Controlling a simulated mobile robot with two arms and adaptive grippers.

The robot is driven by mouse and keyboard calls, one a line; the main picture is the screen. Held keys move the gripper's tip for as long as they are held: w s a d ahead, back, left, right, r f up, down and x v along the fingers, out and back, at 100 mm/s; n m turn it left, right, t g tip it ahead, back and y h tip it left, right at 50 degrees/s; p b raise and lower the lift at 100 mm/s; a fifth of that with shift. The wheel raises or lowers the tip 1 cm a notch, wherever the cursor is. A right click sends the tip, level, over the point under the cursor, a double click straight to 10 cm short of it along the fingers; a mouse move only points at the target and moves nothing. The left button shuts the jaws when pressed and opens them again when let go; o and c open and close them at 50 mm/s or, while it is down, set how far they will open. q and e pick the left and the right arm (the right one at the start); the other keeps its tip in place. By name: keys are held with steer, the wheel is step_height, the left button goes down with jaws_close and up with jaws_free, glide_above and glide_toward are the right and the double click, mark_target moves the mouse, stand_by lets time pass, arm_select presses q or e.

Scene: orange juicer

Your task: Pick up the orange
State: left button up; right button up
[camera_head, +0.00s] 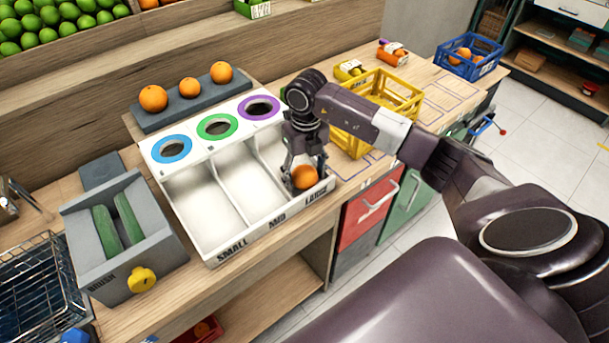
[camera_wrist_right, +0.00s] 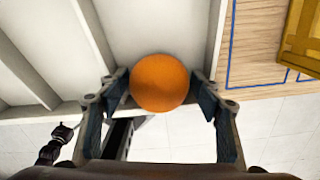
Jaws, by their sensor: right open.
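An orange (camera_head: 305,176) lies in the compartment marked "LARGE" of the white sorting box (camera_head: 209,252), close to its front edge. My right gripper (camera_head: 303,172) reaches down over it from above. In the right wrist view the orange (camera_wrist_right: 160,82) sits between the two open fingers (camera_wrist_right: 160,98), one finger on each side. Whether the fingertips touch its skin I cannot tell. My left gripper does not show.
Behind the box, several oranges (camera_head: 190,87) rest on a grey stand. A yellow crate (camera_head: 410,97) stands close to the right of my right gripper. A grey brush machine (camera_head: 125,235) stands on the left. Low walls divide the box's compartments.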

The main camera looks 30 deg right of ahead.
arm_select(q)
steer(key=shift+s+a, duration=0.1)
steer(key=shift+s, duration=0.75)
arm_select(e)
steer(key=c, duration=1.2)
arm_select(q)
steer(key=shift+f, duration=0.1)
